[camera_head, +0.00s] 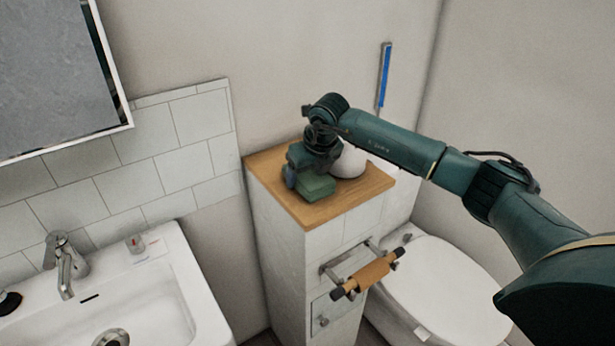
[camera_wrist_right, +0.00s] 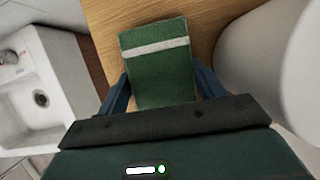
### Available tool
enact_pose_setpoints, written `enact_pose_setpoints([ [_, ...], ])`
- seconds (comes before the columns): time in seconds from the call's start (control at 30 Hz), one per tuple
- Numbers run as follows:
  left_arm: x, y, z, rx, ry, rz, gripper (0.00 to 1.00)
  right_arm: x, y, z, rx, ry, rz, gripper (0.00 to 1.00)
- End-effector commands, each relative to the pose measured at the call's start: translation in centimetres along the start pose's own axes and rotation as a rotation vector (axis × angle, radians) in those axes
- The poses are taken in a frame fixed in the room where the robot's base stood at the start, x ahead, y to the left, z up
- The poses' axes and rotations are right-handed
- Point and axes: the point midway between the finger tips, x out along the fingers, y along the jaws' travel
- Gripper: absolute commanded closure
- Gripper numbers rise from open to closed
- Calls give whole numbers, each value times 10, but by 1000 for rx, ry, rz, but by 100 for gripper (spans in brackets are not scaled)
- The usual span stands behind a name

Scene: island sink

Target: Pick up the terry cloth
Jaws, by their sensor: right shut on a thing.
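The terry cloth (camera_wrist_right: 156,65) is a folded green cloth with a pale stripe across it. It also shows in the head view (camera_head: 316,188) on the wooden top of the narrow cabinet. My right gripper (camera_wrist_right: 163,92) is shut on the cloth, with one blue finger at each side of it in the wrist view. In the head view my right gripper (camera_head: 303,178) is low over the cabinet top and hides part of the cloth. I cannot tell whether the cloth is clear of the wood. My left gripper is not in view.
A rounded white object (camera_head: 349,164) stands on the wooden top (camera_head: 368,182) right beside the gripper. A toilet-roll holder (camera_head: 368,274) sticks out from the cabinet front. The sink (camera_head: 160,290) is at left and the toilet (camera_head: 440,285) at right. A wall stands close behind.

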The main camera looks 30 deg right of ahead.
Motion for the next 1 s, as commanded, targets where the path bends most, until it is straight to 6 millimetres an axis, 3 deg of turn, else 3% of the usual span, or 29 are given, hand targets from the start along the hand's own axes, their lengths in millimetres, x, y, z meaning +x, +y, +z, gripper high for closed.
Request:
enact_pose_setpoints([
  [0.17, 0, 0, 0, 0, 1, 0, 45, -4, 0, 2, 0, -1, 0, 55],
  [0.37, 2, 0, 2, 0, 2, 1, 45, -24, 0, 11, 1, -5, 0, 55],
  [0.8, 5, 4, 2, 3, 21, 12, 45, -116, 1, 49, 0, -6, 1, 55],
  [1.0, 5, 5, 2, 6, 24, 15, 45, -147, 0, 61, 0, -3, 1, 55],
])
